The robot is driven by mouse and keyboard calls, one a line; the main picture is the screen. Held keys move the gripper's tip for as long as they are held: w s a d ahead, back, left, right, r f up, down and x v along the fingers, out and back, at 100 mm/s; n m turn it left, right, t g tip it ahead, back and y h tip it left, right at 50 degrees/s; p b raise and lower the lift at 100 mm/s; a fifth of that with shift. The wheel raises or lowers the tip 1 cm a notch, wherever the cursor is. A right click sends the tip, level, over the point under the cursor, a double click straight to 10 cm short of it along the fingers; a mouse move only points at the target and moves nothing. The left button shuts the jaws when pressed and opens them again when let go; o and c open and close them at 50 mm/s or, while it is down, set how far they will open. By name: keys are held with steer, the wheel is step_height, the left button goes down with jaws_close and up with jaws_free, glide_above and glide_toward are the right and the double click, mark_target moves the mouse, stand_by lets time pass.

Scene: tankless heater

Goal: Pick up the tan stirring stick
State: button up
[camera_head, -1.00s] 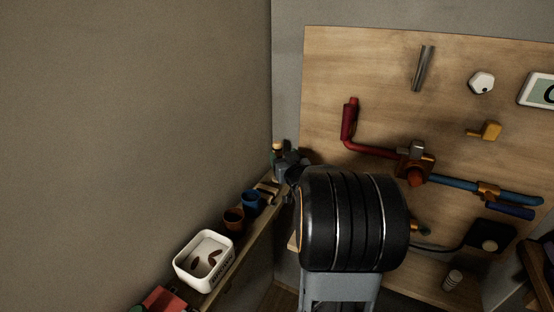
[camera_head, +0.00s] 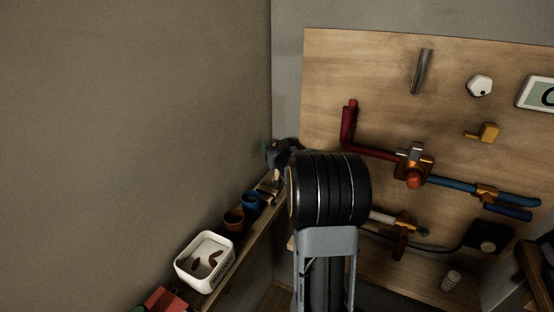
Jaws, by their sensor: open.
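My gripper (camera_head: 283,153) is a small dark shape at the far end of the narrow wooden shelf (camera_head: 247,237), by the wall corner. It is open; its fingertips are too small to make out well. A thin tan piece (camera_head: 277,175) shows just below it and may be the stirring stick; I cannot tell for sure, nor whether the gripper touches it. My thick black arm link stands in front of the shelf's far right side and hides part of it.
Along the shelf stand a blue cup (camera_head: 251,203), an orange-brown cup (camera_head: 234,220), a white tray (camera_head: 178,273) holding small dark pieces, and a red item (camera_head: 166,300). A wooden board (camera_head: 380,60) with red and blue pipes (camera_head: 450,182) rises at the right.

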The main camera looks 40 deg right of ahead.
steer(key=c, duration=1.2)
